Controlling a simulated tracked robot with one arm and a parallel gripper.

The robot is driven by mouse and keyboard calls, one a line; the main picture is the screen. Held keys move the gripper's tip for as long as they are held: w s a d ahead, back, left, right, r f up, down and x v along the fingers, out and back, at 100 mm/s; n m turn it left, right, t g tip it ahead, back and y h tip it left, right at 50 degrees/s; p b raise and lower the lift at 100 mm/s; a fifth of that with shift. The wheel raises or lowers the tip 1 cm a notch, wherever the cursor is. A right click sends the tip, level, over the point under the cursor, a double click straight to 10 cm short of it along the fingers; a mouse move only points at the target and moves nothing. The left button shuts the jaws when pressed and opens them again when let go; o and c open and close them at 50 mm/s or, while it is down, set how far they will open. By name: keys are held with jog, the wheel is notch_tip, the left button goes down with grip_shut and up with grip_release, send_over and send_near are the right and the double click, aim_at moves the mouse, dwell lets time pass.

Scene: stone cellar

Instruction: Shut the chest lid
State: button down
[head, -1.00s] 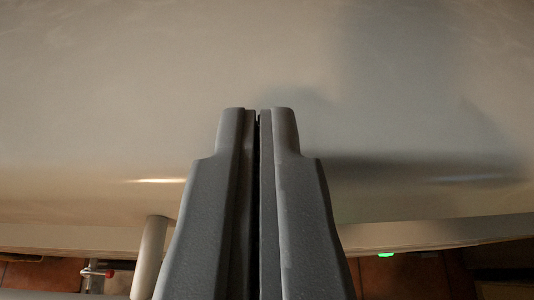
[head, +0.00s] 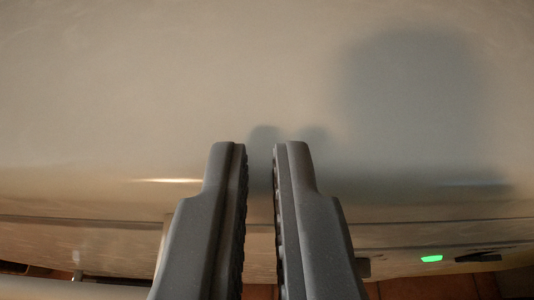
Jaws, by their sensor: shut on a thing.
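The broad pale curved surface of the chest lid (head: 200,80) fills most of the view. Its lower edge shows as a seam across the picture, with a pale front band (head: 110,245) below it. My gripper (head: 259,148) is in front of the lid, its two dark fingers parallel with a narrow gap between them. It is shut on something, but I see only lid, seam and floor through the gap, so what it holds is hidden. Whether the fingertips touch the lid I cannot tell.
A pale post (head: 163,240) stands partly behind the left finger. A pale bar (head: 45,286) crosses the lower left. A green light (head: 431,259) and a dark fitting (head: 478,257) are at the lower right. Reddish floor tiles show at the bottom.

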jog(key=shift+g+h, duration=0.4)
jog(key=f, duration=0.1)
jog(key=d+f, duration=0.1)
jog(key=f, duration=0.2)
jog(key=shift+s+d+f, duration=0.2)
jog(key=shift+d+f, duration=0.15)
jog(key=shift+f, duration=0.05)
notch_tip(320, 180, up, 7)
jog(key=a+p, duration=0.1)
jog(key=a, duration=0.1)
jog(key=s+f+p, duration=0.1)
jog(key=s+p, duration=0.1)
jog(key=s, duration=0.7)
jog(key=shift+f+t+y, duration=0.35)
jog(key=shift+t+y, duration=0.05)
